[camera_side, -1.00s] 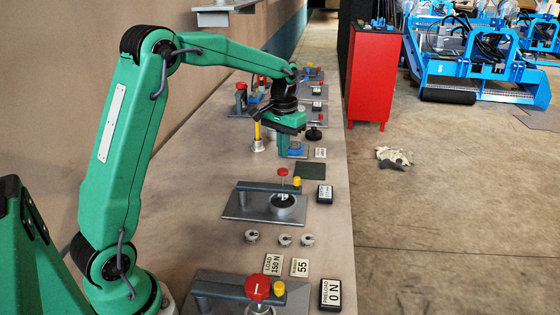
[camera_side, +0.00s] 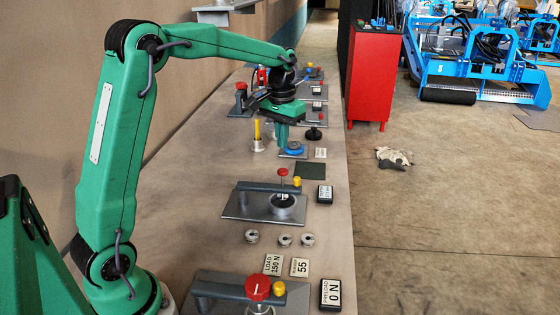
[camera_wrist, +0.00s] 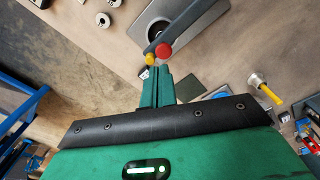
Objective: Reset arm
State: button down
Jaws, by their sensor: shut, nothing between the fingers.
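My gripper (camera_side: 283,140) points down and is empty, its green fingers closed together. In the side view it hangs above the bench, just left of and above a blue round piece (camera_side: 294,149) on a small grey plate. In the wrist view my gripper (camera_wrist: 157,70) shows its two fingers side by side with nothing held. My arm reaches out over the bench with its elbow raised.
A yellow-handled tool stands in a metal holder (camera_side: 258,144) left of the gripper. Nearer is a grey press fixture (camera_side: 240,205) with a red knob, then several small metal discs, label plates and another red-knobbed fixture. More fixtures stand farther back. A red cabinet (camera_side: 371,80) stands right of the bench.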

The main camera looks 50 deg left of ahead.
jog(key=s+d+r+m+t, duration=0.1)
jog(key=s+d, duration=0.4)
jog(key=s, duration=0.7)
jog(key=s+d+r+m+t, duration=0.1)
jog(key=s+d+t, duration=0.3)
jog(key=s, duration=0.8)
jog(key=shift+d+r+m, duration=0.4)
jog(key=shift+d+r, duration=0.2)
jog(key=shift+d, duration=0.6)
